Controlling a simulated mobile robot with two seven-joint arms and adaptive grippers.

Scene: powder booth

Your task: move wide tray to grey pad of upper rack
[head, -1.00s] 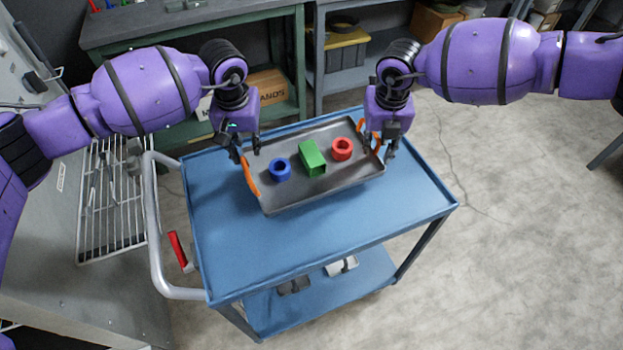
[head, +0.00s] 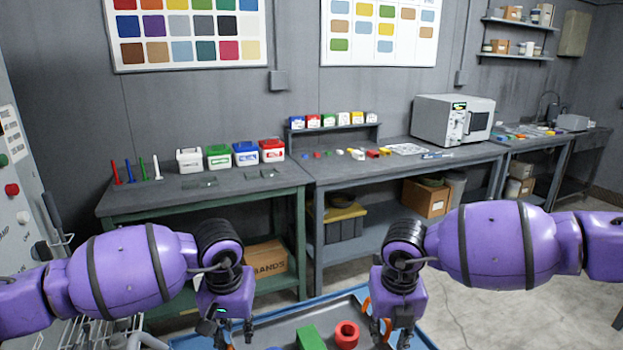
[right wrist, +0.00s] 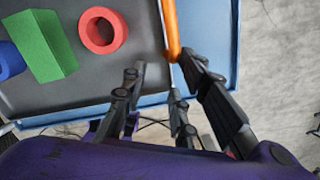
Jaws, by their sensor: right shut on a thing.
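The wide tray (right wrist: 85,88) is dark grey with orange handles and sits over the blue cart. It holds a green block (right wrist: 43,45), a red ring (right wrist: 103,30) and a blue ring (right wrist: 9,60). My right gripper (right wrist: 163,66) is shut on the tray's orange handle (right wrist: 171,28). In the head view only the tray's far part shows, at the bottom edge. My left gripper (head: 236,334) is beside the tray's left end there; its fingertips are cut off, so its grip cannot be told. I see no upper rack or grey pad.
The blue cart's (head: 300,305) rim shows around the tray. Behind it stand a green bench (head: 225,190) with small coloured tubs and a grey bench (head: 340,170) with a microwave-like box (head: 436,119). Open floor (head: 530,310) lies to the right.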

